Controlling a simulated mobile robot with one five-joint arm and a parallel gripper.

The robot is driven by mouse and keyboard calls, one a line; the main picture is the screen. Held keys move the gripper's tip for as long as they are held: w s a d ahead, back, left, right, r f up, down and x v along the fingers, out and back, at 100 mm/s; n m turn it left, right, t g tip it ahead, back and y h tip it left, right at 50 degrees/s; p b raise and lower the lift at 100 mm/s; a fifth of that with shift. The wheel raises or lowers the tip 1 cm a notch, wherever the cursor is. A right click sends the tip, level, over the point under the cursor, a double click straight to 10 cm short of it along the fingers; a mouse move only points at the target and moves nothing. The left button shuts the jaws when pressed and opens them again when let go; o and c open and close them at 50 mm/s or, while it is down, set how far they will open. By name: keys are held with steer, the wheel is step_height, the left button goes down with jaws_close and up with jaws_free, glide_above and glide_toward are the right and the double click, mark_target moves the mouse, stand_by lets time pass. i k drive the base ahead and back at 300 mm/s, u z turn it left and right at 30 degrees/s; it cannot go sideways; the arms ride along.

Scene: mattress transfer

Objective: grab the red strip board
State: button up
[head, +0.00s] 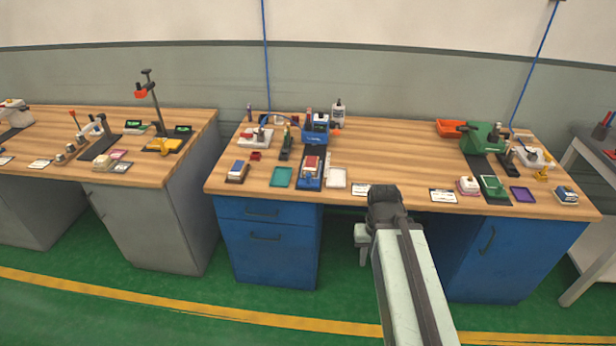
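Small red-topped pieces sit on the middle wooden bench (400,150). One is a red and white stack (311,165) on a blue-edged holder left of centre. A small dark red block (255,156) lies to its left. Which piece is the red strip board is too small to tell. My arm reaches up from the bottom right of centre. Its dark end (386,206) overlaps the bench's front edge, right of the red and white stack and apart from it. No fingers can be made out, and nothing is seen held.
A teal tray (282,177) and a white tray (336,178) flank the stack. A green machine (482,137) and an orange bin (451,128) are at the right. The bench middle is clear. Another bench (190,130) stands left.

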mark_target(311, 163)
steer(key=u, duration=0.35)
steer(key=i, duration=1)
steer(key=z, duration=0.05)
